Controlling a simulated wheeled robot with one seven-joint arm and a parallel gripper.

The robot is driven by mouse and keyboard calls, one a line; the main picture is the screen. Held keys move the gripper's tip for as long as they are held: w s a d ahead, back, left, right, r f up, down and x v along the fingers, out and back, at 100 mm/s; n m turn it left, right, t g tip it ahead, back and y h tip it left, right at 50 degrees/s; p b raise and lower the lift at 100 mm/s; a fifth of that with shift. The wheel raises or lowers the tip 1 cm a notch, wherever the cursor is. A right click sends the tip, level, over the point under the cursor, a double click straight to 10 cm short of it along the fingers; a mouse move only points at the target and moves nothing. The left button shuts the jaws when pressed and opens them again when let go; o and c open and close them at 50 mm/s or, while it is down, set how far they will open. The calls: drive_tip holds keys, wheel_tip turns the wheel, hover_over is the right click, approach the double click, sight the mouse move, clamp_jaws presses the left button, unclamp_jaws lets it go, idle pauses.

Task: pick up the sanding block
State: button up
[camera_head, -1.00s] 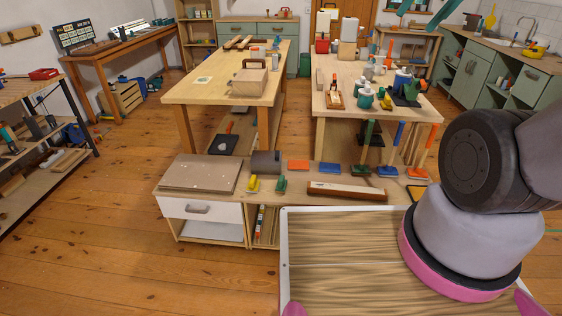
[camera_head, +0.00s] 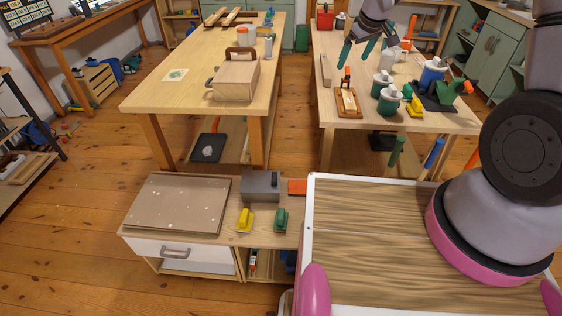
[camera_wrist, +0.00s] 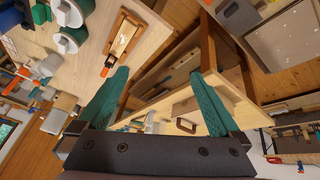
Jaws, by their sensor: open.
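My gripper (camera_head: 357,58) has teal fingers and hangs above the right workbench, apart from everything on it. In the wrist view the fingers (camera_wrist: 157,73) are spread with nothing between them. I cannot tell for sure which object is the sanding block. Small handled blocks, one yellow (camera_head: 245,219) and one green (camera_head: 281,219), sit on the low bench in front. A flat orange block (camera_head: 297,187) lies behind them, partly hidden. A wooden piece with an orange part (camera_head: 348,103) lies on the right workbench; it also shows in the wrist view (camera_wrist: 123,38).
The right workbench (camera_head: 440,122) carries green-and-white pots (camera_head: 389,100), a blue container (camera_head: 432,74) and a green tool. The left workbench (camera_head: 165,98) holds a wooden box (camera_head: 236,82). A brown board (camera_head: 178,203) and grey block (camera_head: 261,186) occupy the low bench. Floor shows between the workbenches.

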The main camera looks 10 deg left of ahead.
drive_tip(key=a+f+n, duration=0.3)
drive_tip(key=a+f, duration=0.3)
drive_tip(key=f, duration=0.5)
drive_tip(key=n+g+y, duration=0.3)
drive_tip(key=n+g, duration=0.2)
drive_tip(key=n, duration=0.3)
approach(281, 214)
drive_tip(key=x, duration=0.4)
drive_tip(key=shift+w+f, duration=0.25)
drive_tip(key=shift+f, duration=0.1)
drive_tip(key=shift+x, duration=2.95)
drive_tip(key=shift+s+r, duration=0.1)
drive_tip(key=shift+s, duration=0.05)
drive_tip(key=c, duration=1.4)
